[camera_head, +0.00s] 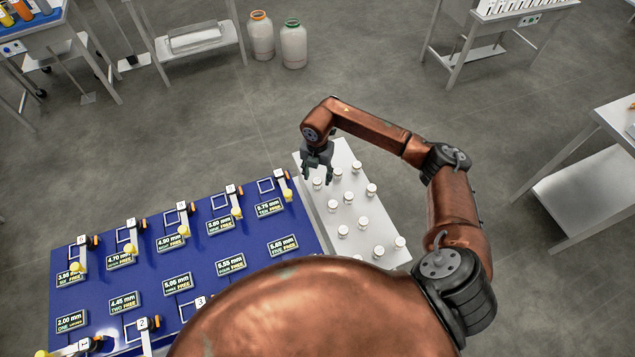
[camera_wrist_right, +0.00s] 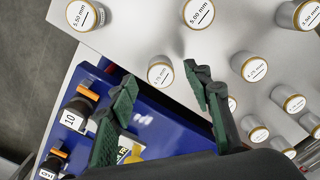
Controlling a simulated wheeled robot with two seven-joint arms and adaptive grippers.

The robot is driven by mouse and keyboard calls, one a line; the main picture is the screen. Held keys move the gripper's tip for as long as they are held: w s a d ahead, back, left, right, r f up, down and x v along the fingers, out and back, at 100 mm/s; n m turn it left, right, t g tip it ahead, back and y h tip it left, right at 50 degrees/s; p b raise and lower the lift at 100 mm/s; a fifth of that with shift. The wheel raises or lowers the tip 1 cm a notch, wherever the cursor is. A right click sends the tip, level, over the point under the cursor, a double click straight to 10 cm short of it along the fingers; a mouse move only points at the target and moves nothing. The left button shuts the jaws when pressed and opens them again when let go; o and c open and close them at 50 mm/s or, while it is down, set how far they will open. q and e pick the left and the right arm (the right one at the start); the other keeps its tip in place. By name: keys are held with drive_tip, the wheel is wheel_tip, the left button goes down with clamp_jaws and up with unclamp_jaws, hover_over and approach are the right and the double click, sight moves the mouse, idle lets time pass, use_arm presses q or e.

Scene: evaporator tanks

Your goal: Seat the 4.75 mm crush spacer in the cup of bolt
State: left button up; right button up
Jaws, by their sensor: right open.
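My right gripper (camera_head: 317,178) is open and empty over the left far part of a white tray of spacers. In the right wrist view its green-padded fingers (camera_wrist_right: 160,75) spread around the line of sight to one white-topped, gold-rimmed spacer (camera_wrist_right: 159,72). Its label seems to end in ".75 mm"; the first digit is unclear. Other similar labels (camera_wrist_right: 255,69) are too small to read surely. The blue bolt board (camera_head: 150,245) stands left of the tray, with numbered bolt stations and small displays. The bolt marked 10 (camera_wrist_right: 73,119) is left of the fingers. I cannot see into the cups.
The white tray (camera_head: 322,215) holds several upright spacers. Yellow knobs (camera_head: 288,195) stick up along the board. Two jars (camera_head: 293,45) stand on the far floor. Side tables stand apart.

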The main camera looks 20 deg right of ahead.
sight(317, 180)
wheel_tip(317, 180, down, 2)
drive_tip(key=shift+s+f, duration=0.1)
drive_tip(key=shift+f, duration=0.4)
drive_tip(key=c, duration=1)
use_arm(q)
drive_tip(key=shift+w+r, duration=0.2)
drive_tip(key=shift+r, duration=0.15)
use_arm(e)
clamp_jaws()
